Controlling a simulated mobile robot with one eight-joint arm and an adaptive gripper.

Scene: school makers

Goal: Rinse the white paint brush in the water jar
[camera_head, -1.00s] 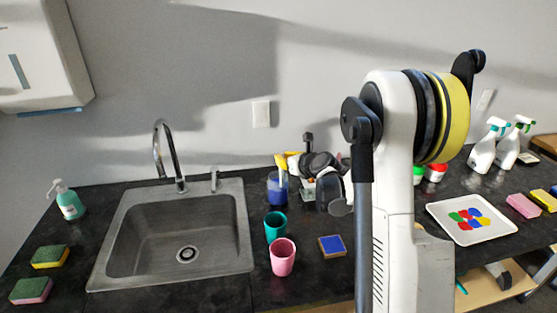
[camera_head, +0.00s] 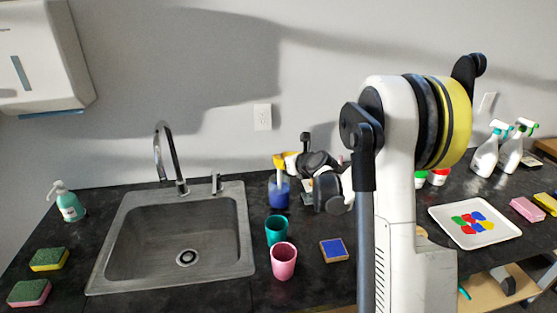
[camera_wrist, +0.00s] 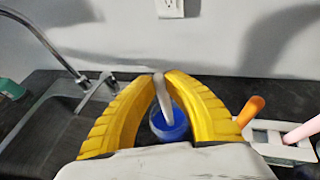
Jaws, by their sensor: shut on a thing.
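The water jar (camera_head: 279,192), a small vessel with blue contents, stands on the dark counter right of the sink. My gripper (camera_head: 283,160) is above it. In the wrist view, the yellow fingers of my gripper (camera_wrist: 162,78) are shut on the white paint brush (camera_wrist: 164,98). The brush points down, and its lower end shows within the outline of the blue jar (camera_wrist: 180,131). The brush tip is hidden, so I cannot tell how deep it sits.
A teal cup (camera_head: 276,230) and a pink cup (camera_head: 284,261) stand in front of the jar. The sink (camera_head: 177,235) and faucet (camera_head: 166,155) are to the left. A holder (camera_wrist: 265,140) with an orange-handled tool (camera_wrist: 250,110) is close by on the right.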

